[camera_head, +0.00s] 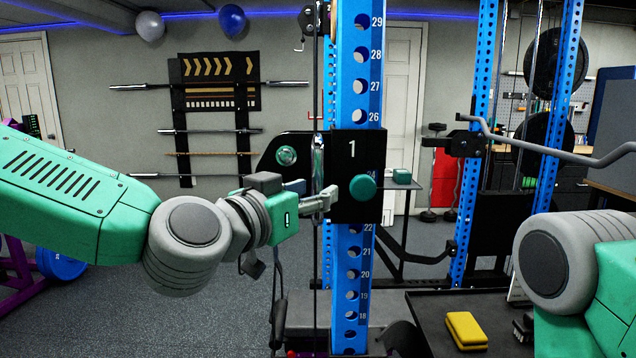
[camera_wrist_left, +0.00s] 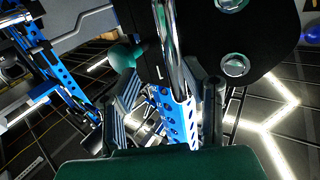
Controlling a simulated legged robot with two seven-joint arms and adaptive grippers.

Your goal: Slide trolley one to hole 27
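Trolley one (camera_head: 345,152) is a black block marked 1 with a green knob (camera_head: 363,187). It sits around the blue numbered upright (camera_head: 363,60), below the 26 label and above the 22 label. Hole 27 (camera_head: 362,87) shows clear above it. A chrome bar (camera_head: 318,160) runs upright on the trolley's left side; it also shows in the left wrist view (camera_wrist_left: 168,45). My left gripper (camera_head: 325,200) is at this bar, its fingers apart on either side in the left wrist view (camera_wrist_left: 168,105). Contact cannot be told. My right gripper is out of view.
A second blue rack upright (camera_head: 475,150) with a grey bar (camera_head: 560,155) stands to the right. A dark tray (camera_head: 430,318) with a yellow block (camera_head: 466,330) is at lower right. Wall barbells (camera_head: 210,131) hang behind.

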